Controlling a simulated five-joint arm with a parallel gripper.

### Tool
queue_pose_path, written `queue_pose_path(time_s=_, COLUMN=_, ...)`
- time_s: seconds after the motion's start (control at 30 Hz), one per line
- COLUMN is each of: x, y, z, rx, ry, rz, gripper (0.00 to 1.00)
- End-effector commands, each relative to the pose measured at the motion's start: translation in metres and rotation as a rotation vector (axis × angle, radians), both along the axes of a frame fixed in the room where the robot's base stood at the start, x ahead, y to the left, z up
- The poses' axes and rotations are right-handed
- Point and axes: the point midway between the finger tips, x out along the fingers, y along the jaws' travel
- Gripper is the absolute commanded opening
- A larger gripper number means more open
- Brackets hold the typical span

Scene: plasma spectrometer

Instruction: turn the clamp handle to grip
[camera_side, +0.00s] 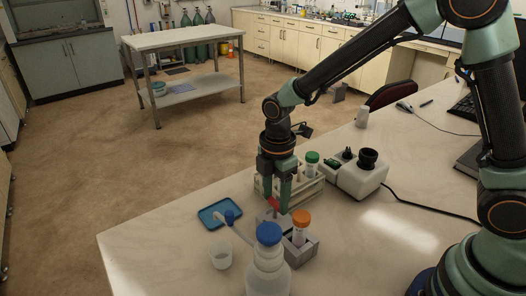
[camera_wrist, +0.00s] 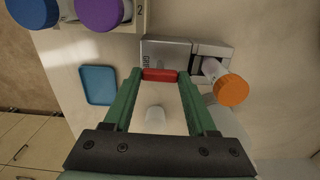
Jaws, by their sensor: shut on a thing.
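The clamp is a grey metal block (camera_side: 301,250) on the bench, and it also shows in the wrist view (camera_wrist: 166,52) with partly readable lettering on its top. A tube with an orange cap (camera_side: 301,217) stands in it; its cap is at the right in the wrist view (camera_wrist: 232,90). The red clamp handle (camera_wrist: 160,75) lies across the near edge of the block. My gripper (camera_wrist: 160,76) points down with its green fingers on both ends of the handle, shut on it. In the side view, my gripper (camera_side: 278,205) hides most of the handle.
A wash bottle with a blue cap (camera_side: 269,234) and a small cup (camera_side: 221,256) stand in front. A blue tray (camera_side: 211,216) lies left. A tube rack (camera_side: 307,190) and a white instrument (camera_side: 357,180) stand behind. The left bench corner is bare.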

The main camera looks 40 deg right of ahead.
Motion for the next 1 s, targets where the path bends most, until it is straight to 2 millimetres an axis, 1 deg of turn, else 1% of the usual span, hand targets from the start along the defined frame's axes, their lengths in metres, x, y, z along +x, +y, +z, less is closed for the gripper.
queue_pose_path(time_s=0.2, x=0.0004, y=0.0004, z=0.0015, rx=0.000, ry=-0.001, rz=0.031, gripper=0.02)
queue_pose_path(time_s=0.57, x=0.0004, y=0.0005, z=0.0015, rx=0.000, ry=-0.001, rz=0.035, gripper=0.02)
queue_pose_path(time_s=0.6, x=0.0004, y=0.0005, z=0.0015, rx=0.000, ry=-0.001, rz=0.035, gripper=0.65)
queue_pose_path(time_s=0.67, x=0.0004, y=0.0005, z=0.0014, rx=0.000, ry=-0.001, rz=0.034, gripper=0.88)
queue_pose_path(time_s=1.0, x=0.0002, y=0.0003, z=0.0017, rx=0.000, ry=-0.001, rz=0.032, gripper=0.88)
